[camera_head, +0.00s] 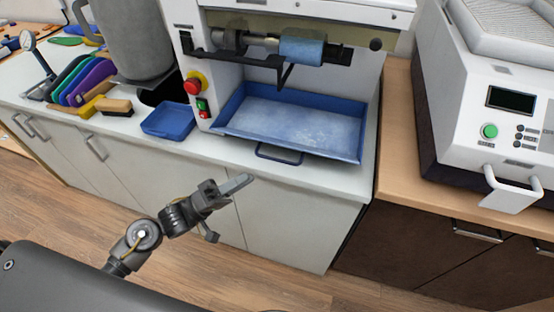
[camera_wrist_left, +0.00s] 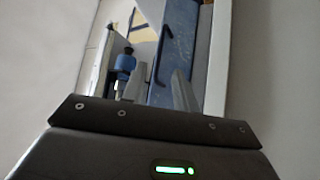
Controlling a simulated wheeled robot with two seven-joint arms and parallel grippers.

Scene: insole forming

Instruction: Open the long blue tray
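The long blue tray (camera_head: 290,122) sits in the base of the white machine, under its roller. Its dark handle (camera_head: 278,155) sticks out at the front, over the counter edge. In the left wrist view the blue tray (camera_wrist_left: 179,45) and its handle (camera_wrist_left: 160,42) show beyond the fingers. My left gripper (camera_head: 238,184) is in front of the cabinet, below and left of the handle and apart from it. In the left wrist view its two fingers stand apart with nothing between them. My right gripper is in neither view.
A small blue tray (camera_head: 169,121) and a brush (camera_head: 113,107) lie on the counter to the left. Red and green buttons (camera_head: 194,86) are left of the long tray. A white machine with a handle (camera_head: 512,190) stands on the wooden counter at right. The floor in front is clear.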

